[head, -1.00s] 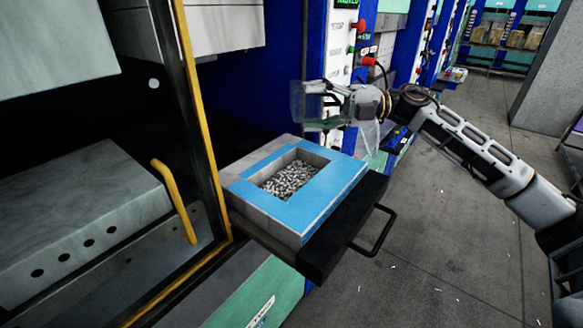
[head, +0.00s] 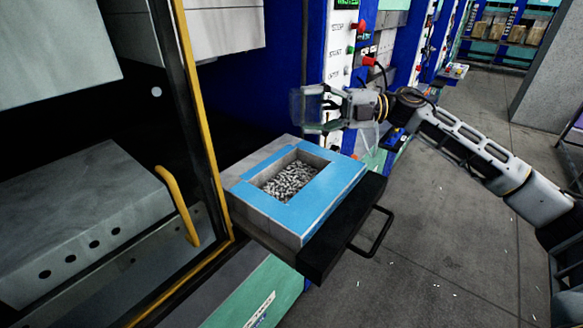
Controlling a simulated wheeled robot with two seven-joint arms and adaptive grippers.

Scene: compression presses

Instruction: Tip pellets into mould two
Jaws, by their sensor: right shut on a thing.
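The mould (head: 322,205) is a grey block with a blue top face, and it sits on a pulled-out black drawer (head: 345,230) in front of the press. Its rectangular cavity holds a bed of small grey-white pellets (head: 289,180). My right gripper (head: 335,103) is shut on a clear see-through container (head: 302,108). It holds the container in the air above and behind the mould's far right side, apart from it. I see no pellets in the container, and its exact tilt is hard to tell. My left gripper is not in view.
The press opening with a yellow-edged door frame (head: 205,125) and yellow handle (head: 177,203) is on the left. A control panel with buttons (head: 340,55) stands behind the container. The drawer's black handle (head: 378,238) sticks out right. Open floor with scattered white bits lies to the right.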

